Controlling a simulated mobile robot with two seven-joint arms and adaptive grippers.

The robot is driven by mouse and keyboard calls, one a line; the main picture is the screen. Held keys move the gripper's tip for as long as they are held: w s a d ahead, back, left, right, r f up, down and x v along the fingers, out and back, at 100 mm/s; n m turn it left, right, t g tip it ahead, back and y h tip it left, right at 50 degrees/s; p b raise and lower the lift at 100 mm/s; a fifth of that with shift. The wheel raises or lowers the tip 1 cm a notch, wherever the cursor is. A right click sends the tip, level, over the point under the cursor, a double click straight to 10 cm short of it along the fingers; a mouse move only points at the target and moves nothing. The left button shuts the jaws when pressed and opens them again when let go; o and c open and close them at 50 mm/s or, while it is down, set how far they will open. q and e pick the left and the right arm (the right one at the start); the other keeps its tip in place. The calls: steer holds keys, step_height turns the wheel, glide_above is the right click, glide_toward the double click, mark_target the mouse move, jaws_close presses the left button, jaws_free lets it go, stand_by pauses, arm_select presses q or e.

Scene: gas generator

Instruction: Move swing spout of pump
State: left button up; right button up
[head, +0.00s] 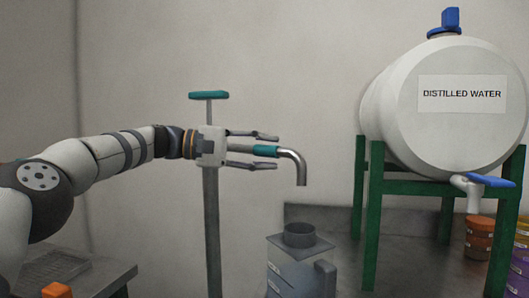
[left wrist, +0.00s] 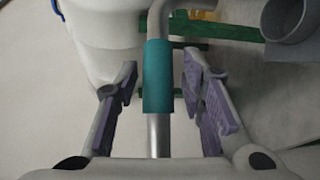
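The pump (head: 211,230) is a grey upright post with a teal T-handle (head: 209,95) on top. Its swing spout (head: 297,165) is a metal pipe that runs right and bends down, with a teal sleeve (head: 265,151) on its straight part. My left gripper (head: 272,151) is open, with one finger above and one below the sleeve in the head view. In the left wrist view the sleeve (left wrist: 158,76) lies between the open fingers (left wrist: 160,90), with a gap on both sides. The gripper body hides part of the pump post. My right gripper is out of view.
A grey container (head: 300,262) with a round opening stands below and near the spout end. A white distilled water tank (head: 440,105) rests on a green stand (head: 363,190) at right. A grey table (head: 85,275) is at lower left.

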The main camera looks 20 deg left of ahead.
arm_select(q)
steer(key=v, duration=1.2)
